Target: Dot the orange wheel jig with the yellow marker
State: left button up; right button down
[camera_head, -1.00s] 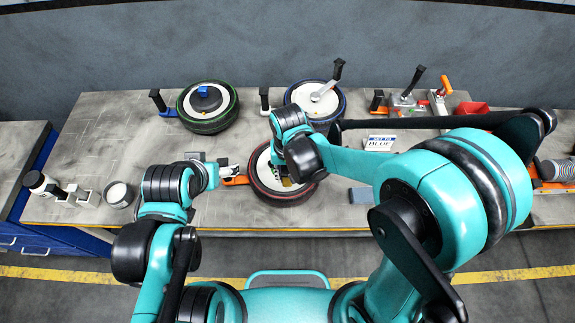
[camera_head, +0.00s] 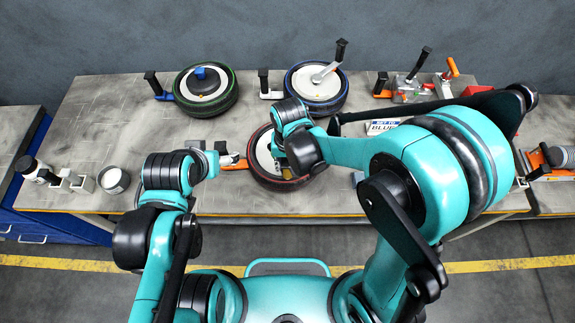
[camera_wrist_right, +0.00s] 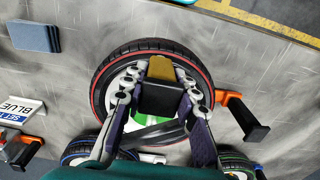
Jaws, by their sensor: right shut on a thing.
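The orange wheel jig (camera_head: 234,164) has an orange arm at the left of a red-ringed black wheel (camera_head: 268,174) at the bench's near middle. In the right wrist view its orange arm and black handle (camera_wrist_right: 240,116) show to the right of the wheel. My right gripper (camera_head: 284,168) is over the wheel's face. In the wrist view it is shut on the black-bodied marker with a yellow end (camera_wrist_right: 160,69). Whether the marker touches the wheel is not clear.
A green-ringed wheel (camera_head: 228,99) and a blue-ringed wheel (camera_head: 331,101) stand farther back. A sign reading BLUE (camera_head: 381,127) is to the right. A grey-blue block (camera_wrist_right: 36,37) lies near the wheel.

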jog(key=shift+f+b, duration=0.75)
jog(key=shift+f, duration=0.05)
jog(key=shift+r, duration=0.15)
dwell(1.0)
notch_tip(320, 180, up, 7)
jog(key=p, duration=0.5)
dwell(0.5)
